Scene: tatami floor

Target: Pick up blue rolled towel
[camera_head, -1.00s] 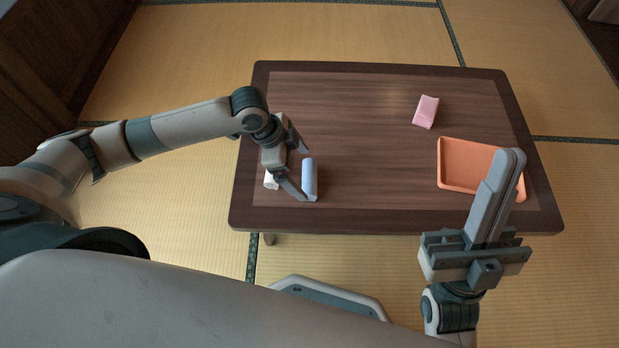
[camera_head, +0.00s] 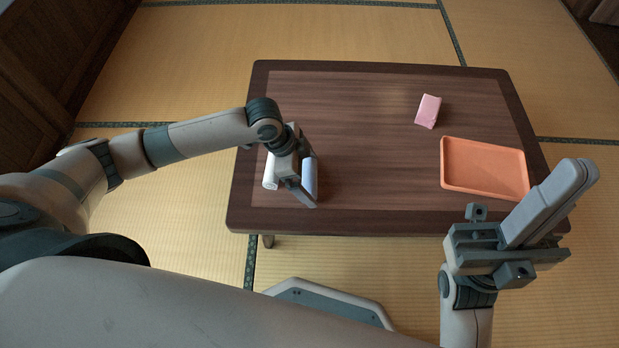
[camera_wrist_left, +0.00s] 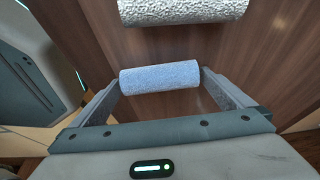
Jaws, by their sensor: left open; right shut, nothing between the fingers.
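The blue rolled towel (camera_head: 310,177) lies on the left part of the low table, partly hidden by my left gripper in the head view. In the left wrist view the blue rolled towel (camera_wrist_left: 160,77) lies between the two open fingers of my left gripper (camera_wrist_left: 162,92), its ends close to them. I cannot tell whether they touch. My left gripper (camera_head: 309,180) points down at the towel in the head view. My right gripper (camera_head: 578,172) is shut and empty, in front of the table's right corner.
A white rolled towel (camera_head: 270,171) lies just left of the blue one; it also shows in the left wrist view (camera_wrist_left: 180,10). An orange tray (camera_head: 484,191) and a pink item (camera_head: 428,111) are on the table's right side. The table (camera_head: 370,150) is clear in its middle.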

